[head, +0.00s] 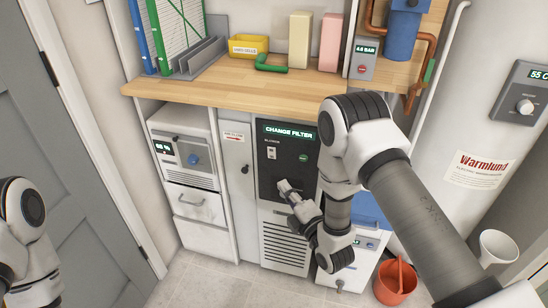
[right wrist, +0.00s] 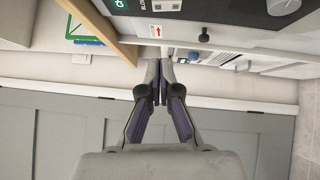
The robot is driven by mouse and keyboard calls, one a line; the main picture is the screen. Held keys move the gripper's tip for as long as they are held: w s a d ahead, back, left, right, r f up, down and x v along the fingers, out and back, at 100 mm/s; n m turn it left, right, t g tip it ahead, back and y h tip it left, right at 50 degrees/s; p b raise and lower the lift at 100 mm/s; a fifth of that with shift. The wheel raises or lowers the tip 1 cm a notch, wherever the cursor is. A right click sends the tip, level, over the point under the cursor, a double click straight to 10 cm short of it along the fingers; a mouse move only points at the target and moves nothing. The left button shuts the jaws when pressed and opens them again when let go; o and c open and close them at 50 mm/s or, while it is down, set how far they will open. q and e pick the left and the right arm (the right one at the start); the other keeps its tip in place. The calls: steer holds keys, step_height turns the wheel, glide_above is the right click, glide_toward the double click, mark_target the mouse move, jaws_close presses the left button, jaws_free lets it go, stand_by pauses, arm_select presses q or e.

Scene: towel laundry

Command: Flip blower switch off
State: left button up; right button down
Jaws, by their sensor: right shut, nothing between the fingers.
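The blower unit's black panel (head: 285,170) in the head view has a lit display (head: 288,132) reading CHANGE FILTER. Below the BLOWER label is the small white blower switch (head: 271,153); I cannot tell its position. It also shows at the top edge of the right wrist view (right wrist: 167,5). My right gripper (head: 284,186) is shut and empty, in front of the panel and below the switch in the head view, apart from it. Its closed fingertips (right wrist: 159,66) show in the wrist view. Only part of my left arm shows at the left edge; its gripper is out of view.
A wooden counter (head: 225,94) overhangs the panel. A narrow panel with a small black knob (head: 244,169) and a white machine with a blue knob (head: 193,159) stand left.

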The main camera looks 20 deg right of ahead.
glide_toward(268, 150)
steer(key=w+a, duration=0.3)
steer(key=shift+w+d+r, duration=0.1)
steer(key=shift+w+d, duration=0.25)
steer(key=shift+w, duration=0.25)
steer(key=shift+w+d+r, duration=0.1)
steer(key=shift+w+d, duration=0.2)
steer(key=shift+w, duration=0.35)
steer(key=shift+w+d, duration=0.25)
steer(key=shift+w, duration=0.05)
steer(key=shift+w+d, duration=0.1)
steer(key=shift+w, duration=0.1)
steer(key=shift+r, duration=0.15)
